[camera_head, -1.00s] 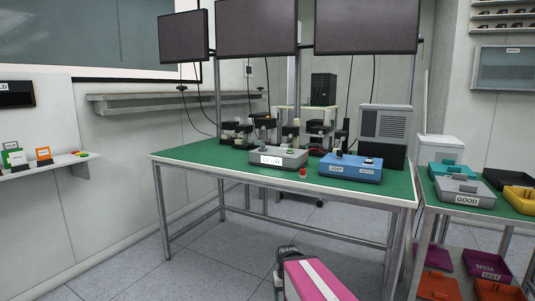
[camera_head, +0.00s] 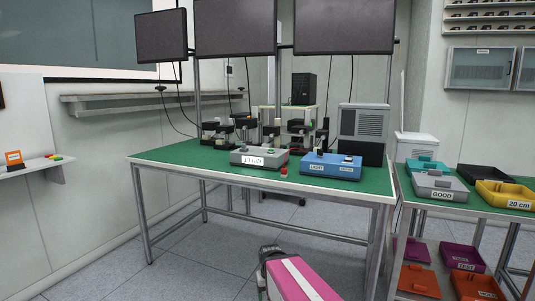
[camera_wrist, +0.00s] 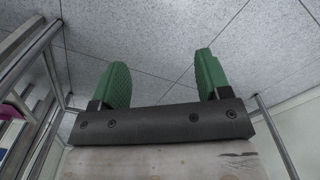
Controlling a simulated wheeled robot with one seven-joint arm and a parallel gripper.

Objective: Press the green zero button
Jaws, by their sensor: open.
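A grey box with a white display (camera_head: 262,160) stands near the front edge of the green table (camera_head: 190,157) in the head view. No green zero button can be made out on it at this size. A small red button (camera_head: 284,172) is on the table just in front of it. My gripper (camera_wrist: 163,78) shows in the wrist view with its two green fingers wide apart and nothing between them. In the head view my pink arm is low in front of the table.
A blue box (camera_head: 331,165) with labels stands right of the grey box. Behind are dark instruments and a large grey unit (camera_head: 362,125). A side table at right holds a grey GOOD bin (camera_head: 440,187) and yellow bin (camera_head: 507,194). The left part of the green table is clear.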

